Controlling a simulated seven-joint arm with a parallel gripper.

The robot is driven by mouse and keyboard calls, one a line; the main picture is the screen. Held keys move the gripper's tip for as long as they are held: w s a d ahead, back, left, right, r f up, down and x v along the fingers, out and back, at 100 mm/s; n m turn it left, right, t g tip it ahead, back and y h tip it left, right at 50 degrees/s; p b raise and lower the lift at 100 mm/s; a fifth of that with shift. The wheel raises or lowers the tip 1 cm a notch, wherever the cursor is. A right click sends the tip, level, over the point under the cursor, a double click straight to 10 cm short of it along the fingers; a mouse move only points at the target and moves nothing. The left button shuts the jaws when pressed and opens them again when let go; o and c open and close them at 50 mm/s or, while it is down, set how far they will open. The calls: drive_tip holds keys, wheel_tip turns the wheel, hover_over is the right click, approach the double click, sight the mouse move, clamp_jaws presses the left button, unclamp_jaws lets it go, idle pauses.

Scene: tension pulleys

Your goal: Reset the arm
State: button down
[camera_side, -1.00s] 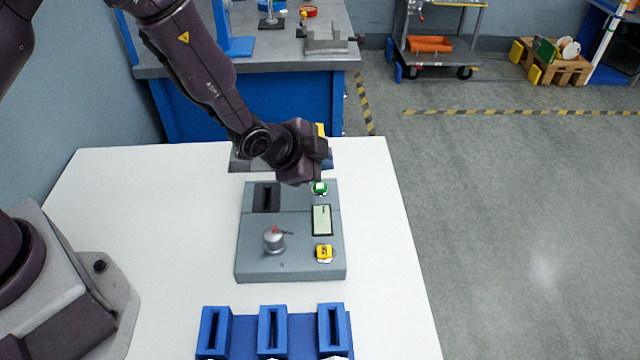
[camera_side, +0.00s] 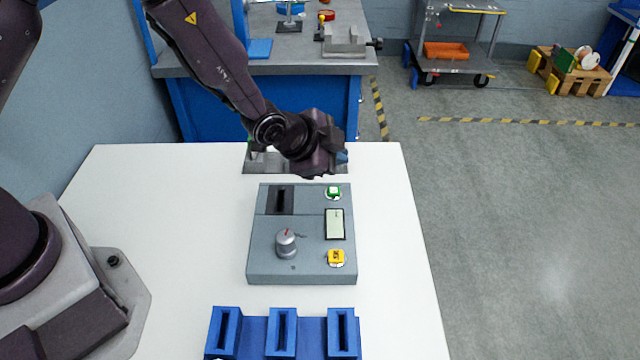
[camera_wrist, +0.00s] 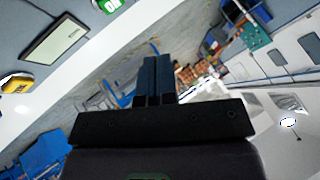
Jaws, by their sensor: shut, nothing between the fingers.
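My gripper (camera_side: 342,157) is up past the far edge of the grey control box in the side view, clear of the box. Its dark blue fingers also show in the wrist view (camera_wrist: 156,80), pressed together with nothing between them. The control box (camera_side: 262,262) lies on the white table. It has a dark slot, a grey knob with a red mark (camera_side: 286,243), a green button (camera_side: 333,192), a pale display (camera_side: 335,224) and a yellow button (camera_side: 336,258). The display (camera_wrist: 62,42) and yellow button (camera_wrist: 17,83) also show at the left of the wrist view.
A blue rack with slotted blocks (camera_side: 283,333) stands at the table's near edge. A grey fixture (camera_side: 262,168) lies behind the control box, partly hidden by my gripper. The white table (camera_side: 395,250) is clear on both sides. A blue workbench (camera_side: 225,105) stands behind.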

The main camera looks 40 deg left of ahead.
drive_tip(key=s, duration=0.1)
drive_tip(key=s+f+g, duration=0.1)
drive_tip(key=s+f+n, duration=0.1)
drive_tip(key=shift+a+f+g, duration=0.15)
drive_tip(key=shift+a+g, duration=0.15)
drive_tip(key=shift+g, duration=0.1)
drive_tip(key=s, duration=0.1)
drive_tip(key=s+r+n+g, duration=0.1)
drive_tip(key=s+a+r+n+g, duration=0.1)
drive_tip(key=s, duration=0.1)
drive_tip(key=shift+y, duration=0.4)
drive_tip(key=s+a+r+n, duration=0.3)
drive_tip(key=s+a+r, duration=0.2)
drive_tip(key=s+r, duration=0.5)
drive_tip(key=s+a+r+n, duration=0.4)
drive_tip(key=s+r, duration=0.5)
drive_tip(key=r, duration=0.5)
drive_tip(key=shift+s+a+n+t+y, duration=0.3)
drive_tip(key=shift+s+a, duration=0.1)
drive_tip(key=shift+a, duration=0.35)
